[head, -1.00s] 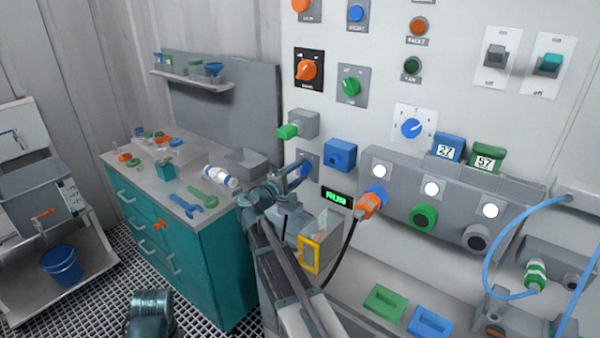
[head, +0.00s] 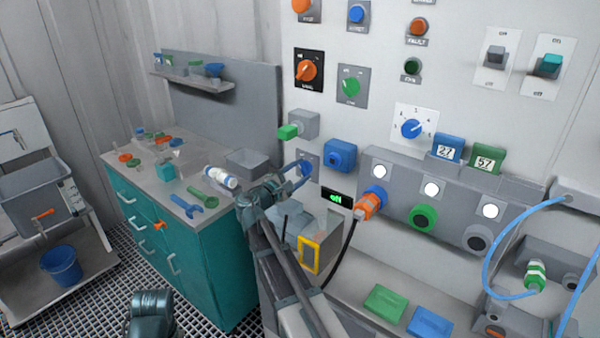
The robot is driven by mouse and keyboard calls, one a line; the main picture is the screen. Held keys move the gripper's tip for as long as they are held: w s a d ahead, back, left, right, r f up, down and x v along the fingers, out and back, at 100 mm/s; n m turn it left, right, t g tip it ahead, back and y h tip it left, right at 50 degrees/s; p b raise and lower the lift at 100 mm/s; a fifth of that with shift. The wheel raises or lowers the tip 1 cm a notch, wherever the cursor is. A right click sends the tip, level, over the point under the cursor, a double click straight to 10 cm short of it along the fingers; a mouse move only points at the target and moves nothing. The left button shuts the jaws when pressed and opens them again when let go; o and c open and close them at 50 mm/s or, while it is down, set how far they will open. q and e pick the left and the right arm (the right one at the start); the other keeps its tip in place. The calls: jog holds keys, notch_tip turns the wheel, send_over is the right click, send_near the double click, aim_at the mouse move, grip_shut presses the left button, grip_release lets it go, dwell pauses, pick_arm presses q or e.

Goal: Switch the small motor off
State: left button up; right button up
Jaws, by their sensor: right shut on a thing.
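A blue rotary switch (head: 307,168) sits on a grey plate on the panel, left of a blue box-shaped fitting. My right gripper (head: 298,174) reaches it from the lower left and is shut on it; the fingers hide part of the switch. A small black display (head: 337,197) below it shows short green lettering that is too small to read surely. A clear box with a yellow frame (head: 309,254) stands below, partly behind my right arm; I cannot tell whether it holds the small motor. My left gripper is not in view.
An orange plug (head: 370,204) with a black cable sits right of the display. A green-tipped grey box (head: 301,124) and the blue fitting (head: 340,155) stick out close to my gripper. A teal cabinet (head: 200,270) with loose tools stands left.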

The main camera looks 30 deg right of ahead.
jog(key=o, duration=1.4)
jog(key=shift+c, duration=0.2)
jog(key=v, duration=1.4)
jog(key=shift+d+f, duration=0.1)
jog(key=s+a+f+m+g+y+p, duration=0.35)
jog(key=s+a+f+y, duration=0.55)
jog(key=f, duration=0.3)
jog(key=s+a+f+m+g+y, duration=0.1)
jog(key=s+a+f+y, duration=0.1)
jog(key=s+a, duration=0.4)
jog(key=s+a+f+m+g+y+p, duration=0.1)
jog(key=s+a+f+m+g+y, duration=0.1)
jog(key=s+a, duration=0.5)
jog(key=shift+a+f+y, duration=0.45)
jog(key=shift+a+y, duration=0.65)
jog(key=shift+y, duration=0.1)
